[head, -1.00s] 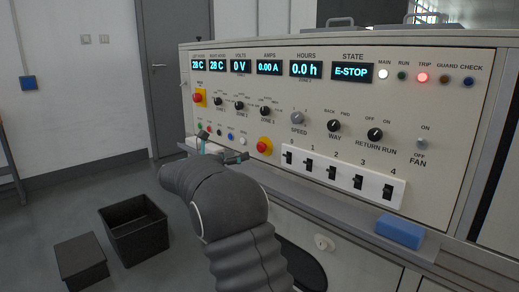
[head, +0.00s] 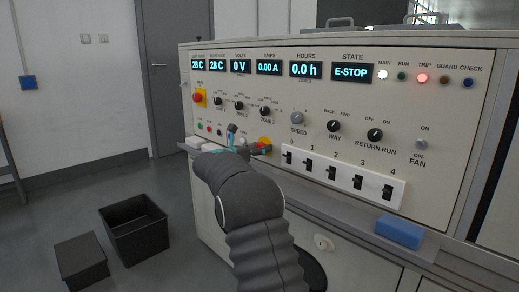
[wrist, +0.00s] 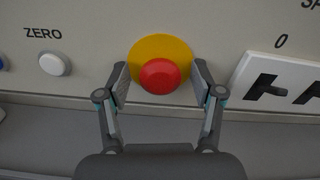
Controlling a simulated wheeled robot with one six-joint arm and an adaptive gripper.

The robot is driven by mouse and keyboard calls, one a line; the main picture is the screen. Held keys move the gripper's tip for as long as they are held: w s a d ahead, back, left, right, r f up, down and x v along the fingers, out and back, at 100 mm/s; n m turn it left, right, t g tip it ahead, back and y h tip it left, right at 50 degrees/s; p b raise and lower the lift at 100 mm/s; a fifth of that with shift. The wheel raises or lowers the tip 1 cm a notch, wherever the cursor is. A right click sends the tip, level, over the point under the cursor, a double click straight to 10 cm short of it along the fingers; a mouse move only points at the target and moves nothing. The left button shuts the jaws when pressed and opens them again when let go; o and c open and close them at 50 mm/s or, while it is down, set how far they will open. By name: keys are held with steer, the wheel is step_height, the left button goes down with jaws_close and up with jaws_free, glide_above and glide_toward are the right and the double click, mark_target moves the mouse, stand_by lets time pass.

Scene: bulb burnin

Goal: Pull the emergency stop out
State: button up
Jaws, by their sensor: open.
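The emergency stop is a red mushroom button (wrist: 160,76) on a round yellow plate (wrist: 160,49) on the panel front. In the wrist view the button lies between the two fingertips of my gripper (wrist: 161,82). The fingers are open, one on each side, with a gap to the red cap. In the head view my gripper (head: 262,149) is at the lower part of the panel and hides most of the button; some yellow plate (head: 265,141) shows. The STATE display (head: 352,72) reads E-STOP and the TRIP lamp (head: 422,78) is lit red.
A white strip of black switches (head: 343,178) is right of the button. A white ZERO button (wrist: 54,64) is to its left. A ledge holding a blue block (head: 400,231) runs below the panel.

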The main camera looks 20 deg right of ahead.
jaws_close()
steer(key=shift+s+a+r+p, duration=0.1)
steer(key=shift+a+p, duration=0.25)
steer(key=shift+p, duration=0.15)
steer(key=shift+s+a, duration=0.1)
steer(key=shift+a, duration=0.15)
steer(key=shift+c, duration=2.1)
jaws_free()
steer(key=o, duration=0.4)
steer(key=shift+a, duration=0.15)
